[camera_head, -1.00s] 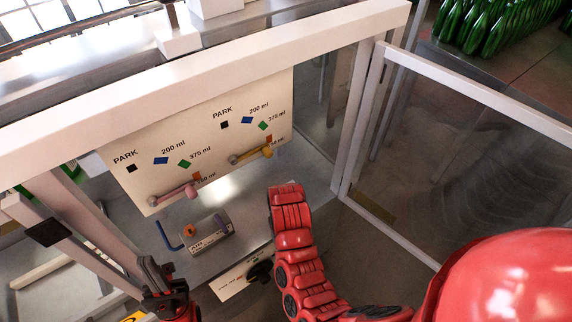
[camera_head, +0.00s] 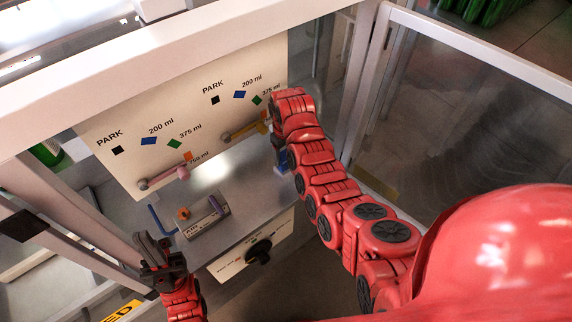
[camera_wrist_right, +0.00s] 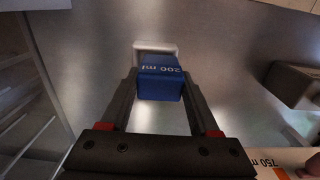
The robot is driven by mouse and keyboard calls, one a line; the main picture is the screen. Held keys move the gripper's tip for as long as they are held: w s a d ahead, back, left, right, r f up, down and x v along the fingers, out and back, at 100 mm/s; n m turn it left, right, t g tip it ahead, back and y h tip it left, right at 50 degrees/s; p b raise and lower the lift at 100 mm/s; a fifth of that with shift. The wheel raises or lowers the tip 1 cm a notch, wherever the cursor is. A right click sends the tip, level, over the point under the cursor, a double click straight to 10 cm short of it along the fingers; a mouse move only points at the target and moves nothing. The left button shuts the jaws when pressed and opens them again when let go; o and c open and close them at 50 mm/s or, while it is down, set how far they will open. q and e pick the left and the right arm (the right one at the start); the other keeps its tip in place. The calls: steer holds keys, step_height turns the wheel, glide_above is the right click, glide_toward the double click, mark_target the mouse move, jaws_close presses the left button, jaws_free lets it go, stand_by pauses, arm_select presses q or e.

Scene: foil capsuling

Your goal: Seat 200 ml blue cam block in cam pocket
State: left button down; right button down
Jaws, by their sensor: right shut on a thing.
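The blue cam block (camera_wrist_right: 162,82), marked 200 ml, is between the fingertips of my right gripper (camera_wrist_right: 160,92) in the right wrist view. The gripper is shut on it. A white-rimmed cam pocket (camera_wrist_right: 150,46) shows just beyond the block, partly hidden by it. I cannot tell whether the block is inside the rim or above it. In the head view, a bit of blue shows below my right wrist, near the right side of the grey deck. My left gripper (camera_head: 152,255) is at the lower left, away from the block; its jaw opening is unclear.
A panel (camera_head: 213,115) with PARK, 200 ml, 375 ml and 750 ml marks stands behind, with a pink lever (camera_head: 165,177) and a yellow lever (camera_head: 240,131). A grey holder (camera_head: 205,227), an orange piece (camera_head: 184,213) and a blue bent rod (camera_head: 160,222) are on the deck. A black knob (camera_head: 258,252) is in front.

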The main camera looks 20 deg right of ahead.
mark_target(286, 160)
steer(key=shift+w+d+f, duration=0.1)
steer(key=shift+w+d, duration=0.2)
steer(key=shift+w, duration=0.05)
steer(key=shift+w+d+f+b, duration=0.1)
steer(key=shift+w+f+b, duration=0.1)
steer(key=shift+b, duration=0.2)
step_height(286, 160, down, 3)
steer(key=shift+s+r+b, duration=0.15)
steer(key=shift+b, duration=0.4)
steer(key=shift+f, duration=0.2)
steer(key=shift+f, duration=0.15)
steer(key=shift+c, duration=0.6)
jaws_free()
